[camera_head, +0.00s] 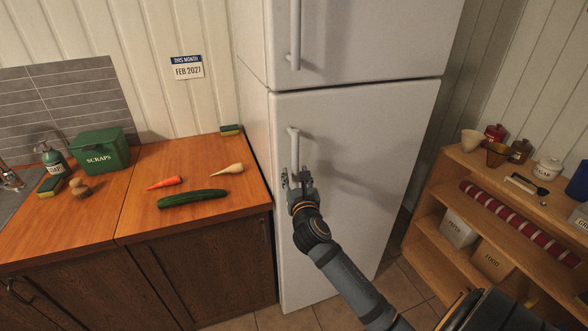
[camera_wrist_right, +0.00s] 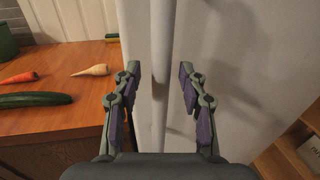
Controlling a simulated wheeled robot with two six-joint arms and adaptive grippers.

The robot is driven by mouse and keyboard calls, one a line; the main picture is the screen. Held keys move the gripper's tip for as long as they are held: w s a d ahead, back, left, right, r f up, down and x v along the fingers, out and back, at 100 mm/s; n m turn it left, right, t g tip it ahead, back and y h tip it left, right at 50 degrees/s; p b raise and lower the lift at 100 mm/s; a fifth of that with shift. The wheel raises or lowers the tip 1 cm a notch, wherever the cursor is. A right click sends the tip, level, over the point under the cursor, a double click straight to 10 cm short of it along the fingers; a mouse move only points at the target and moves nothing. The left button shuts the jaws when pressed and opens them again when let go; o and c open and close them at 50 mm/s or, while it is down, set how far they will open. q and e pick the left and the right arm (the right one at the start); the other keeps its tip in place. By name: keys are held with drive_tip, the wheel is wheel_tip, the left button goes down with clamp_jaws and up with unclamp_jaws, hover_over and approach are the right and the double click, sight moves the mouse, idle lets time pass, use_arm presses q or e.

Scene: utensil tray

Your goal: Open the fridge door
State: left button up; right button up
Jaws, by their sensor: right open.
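The white fridge has an upper door (camera_head: 365,40) and a lower door (camera_head: 385,150), both closed. The upper door has a vertical handle (camera_head: 295,35); the lower door has its own vertical handle (camera_head: 294,150) near its left edge. My right gripper (camera_head: 297,176) is at the lower part of the lower handle. In the right wrist view, my right gripper (camera_wrist_right: 160,88) is open, with its two fingers on either side of the handle (camera_wrist_right: 161,50) and gaps showing on both sides. My left gripper is not in view.
A wooden counter (camera_head: 140,190) left of the fridge holds a carrot (camera_head: 165,183), a parsnip (camera_head: 227,169), a cucumber (camera_head: 193,199) and a green scraps bin (camera_head: 100,152). A wooden shelf (camera_head: 440,190) with jars and boxes stands to the right. Tiled floor shows between.

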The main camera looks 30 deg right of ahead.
drive_tip(key=shift+x, duration=1.1)
drive_tip(key=shift+c, duration=0.5)
clamp_jaws()
